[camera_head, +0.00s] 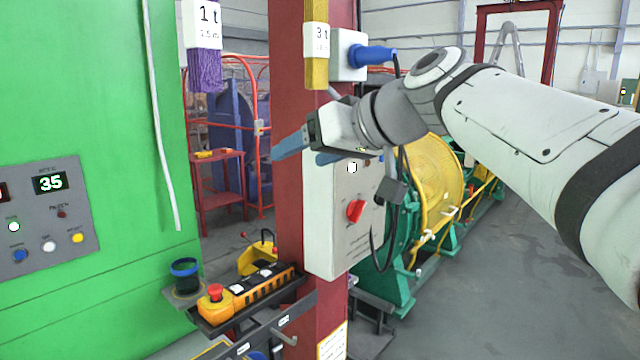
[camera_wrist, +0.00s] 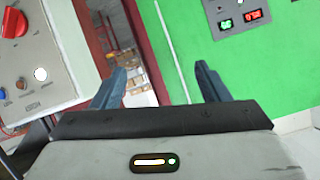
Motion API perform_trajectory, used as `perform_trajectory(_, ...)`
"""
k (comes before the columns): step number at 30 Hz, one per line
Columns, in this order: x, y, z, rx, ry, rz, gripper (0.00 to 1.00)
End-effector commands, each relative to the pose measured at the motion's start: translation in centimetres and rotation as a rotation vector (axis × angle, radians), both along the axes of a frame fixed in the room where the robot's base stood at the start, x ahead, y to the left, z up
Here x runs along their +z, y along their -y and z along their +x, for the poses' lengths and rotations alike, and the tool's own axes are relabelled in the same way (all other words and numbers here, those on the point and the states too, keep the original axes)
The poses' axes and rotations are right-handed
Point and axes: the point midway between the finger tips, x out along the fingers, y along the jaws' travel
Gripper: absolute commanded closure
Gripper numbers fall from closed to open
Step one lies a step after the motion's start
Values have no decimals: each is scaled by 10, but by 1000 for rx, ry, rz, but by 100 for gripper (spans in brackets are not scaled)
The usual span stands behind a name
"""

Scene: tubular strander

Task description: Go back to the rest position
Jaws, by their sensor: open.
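My gripper (camera_head: 304,150) is in the air in front of the red column, at the upper part of a grey switch box. Its blue fingers point left in the head view. In the wrist view the two blue fingers of my gripper (camera_wrist: 158,88) stand wide apart with nothing between them. The grey switch box (camera_head: 328,235) carries a red rotary knob (camera_head: 355,211) and a lit white button. The box also shows at the left of the wrist view (camera_wrist: 50,75). My gripper hides part of the box's top.
A green cabinet (camera_head: 90,120) with a control panel (camera_head: 45,215) fills the left. A shelf below holds an orange pendant (camera_head: 245,293) and a dark cup (camera_head: 185,275). Purple (camera_head: 206,70) and yellow (camera_head: 317,70) slings hang above. A yellow-green machine (camera_head: 435,185) stands behind; floor at right is clear.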

Motion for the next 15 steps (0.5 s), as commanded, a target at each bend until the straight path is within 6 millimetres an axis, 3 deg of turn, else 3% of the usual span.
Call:
perform_trajectory(1,-36,13,-5,-54,-79,-42,31)
perform_trajectory(3,-86,33,-14,-134,-185,-104,31)
perform_trajectory(9,-218,94,-63,-353,-452,-289,31)
perform_trajectory(12,-273,122,-94,-451,-552,-380,31)
perform_trajectory(15,-315,145,-124,-525,-624,-457,31)
